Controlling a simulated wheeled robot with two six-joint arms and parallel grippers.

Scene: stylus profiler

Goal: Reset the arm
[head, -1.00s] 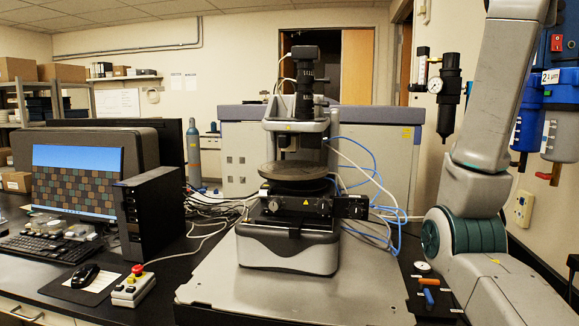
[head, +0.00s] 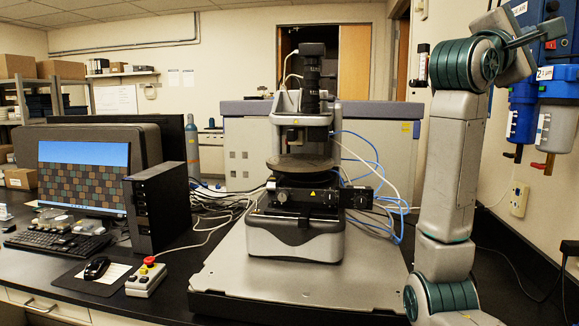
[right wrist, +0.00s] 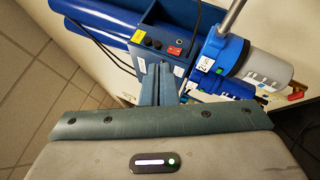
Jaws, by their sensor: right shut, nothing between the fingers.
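My right arm stands upright at the right of the head view, with its upper joint near the top edge and bent to the right. My right gripper (head: 525,38) points right toward the wall-mounted filter units. In the right wrist view its two fingers (right wrist: 163,75) lie together, shut and empty, in front of the blue control box. The stylus profiler (head: 293,240) stands on its grey plate, with its round stage (head: 303,165) bare. My left gripper is not in the head view.
Blue filter housings (head: 523,110) hang on the right wall close to my right gripper; the blue box (right wrist: 158,45) also shows in the right wrist view. A monitor (head: 83,175), computer tower (head: 158,207) and red-button box (head: 146,277) stand at left. The grey plate's front is clear.

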